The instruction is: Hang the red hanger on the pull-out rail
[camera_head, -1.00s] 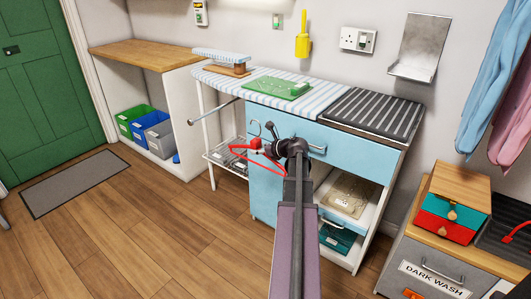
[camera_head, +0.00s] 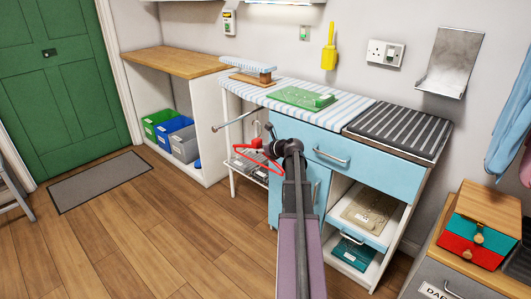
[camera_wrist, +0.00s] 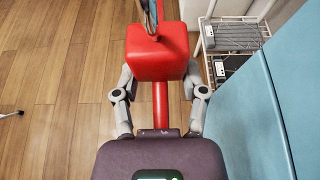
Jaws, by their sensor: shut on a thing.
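The red hanger (camera_head: 246,160) is in my gripper (camera_head: 264,147), in front of the blue cabinet in the head view. Its red block (camera_wrist: 157,52) sits between the two grey fingers (camera_wrist: 158,76) in the wrist view, and my gripper is shut on it. The hook (camera_head: 257,127) points up above the block; only part of it shows in the wrist view. The pull-out rail (camera_head: 234,121) is a metal bar sticking out at the cabinet's left, with a rounded front end. In the picture the hook is just right of the rail, apart from it.
A wire shelf (camera_wrist: 232,36) stands low under the rail. The blue cabinet (camera_wrist: 259,110) is close on the right. Open floor (camera_head: 185,240) lies to the left.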

